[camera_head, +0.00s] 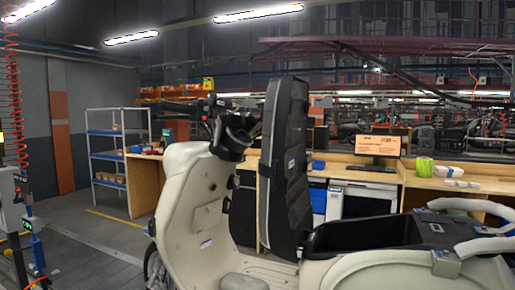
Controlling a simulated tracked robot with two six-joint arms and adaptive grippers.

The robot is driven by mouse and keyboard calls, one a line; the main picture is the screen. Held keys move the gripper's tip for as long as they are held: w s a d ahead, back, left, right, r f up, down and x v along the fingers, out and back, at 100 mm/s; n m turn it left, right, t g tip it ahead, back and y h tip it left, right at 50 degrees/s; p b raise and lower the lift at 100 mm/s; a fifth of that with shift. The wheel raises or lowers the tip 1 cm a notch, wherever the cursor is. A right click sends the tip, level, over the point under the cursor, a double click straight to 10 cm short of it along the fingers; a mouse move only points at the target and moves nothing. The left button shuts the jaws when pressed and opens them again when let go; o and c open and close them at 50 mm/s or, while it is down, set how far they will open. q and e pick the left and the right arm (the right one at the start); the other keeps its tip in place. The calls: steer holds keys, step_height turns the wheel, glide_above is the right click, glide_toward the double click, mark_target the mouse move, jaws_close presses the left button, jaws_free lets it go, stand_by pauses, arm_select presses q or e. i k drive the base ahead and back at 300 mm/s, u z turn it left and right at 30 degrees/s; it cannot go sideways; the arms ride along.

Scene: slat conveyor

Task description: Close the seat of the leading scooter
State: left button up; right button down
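A cream scooter (190,195) stands in front of me, its front end to the left. Its black seat (285,165) is open and stands nearly upright, tilted a little, just behind the footwell. The open storage well (365,234) under the seat shows as a dark recess in the cream rear body. The dark handlebar area (235,135) is left of the raised seat. White-wrapped rails (470,206) curve over the scooter's rear at the right. Neither my left nor my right gripper shows in this view.
Behind the scooter is a wooden workbench (455,186) with a monitor (373,145) and a green roll (424,167). A blue-and-white shelf rack (107,157) with boxes stands at the left. A red coiled hose (14,90) hangs at the far left.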

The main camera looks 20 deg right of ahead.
mark_target(285, 217)
steer(key=z, duration=0.35)
steer(key=i, duration=1)
steer(key=u, duration=0.4)
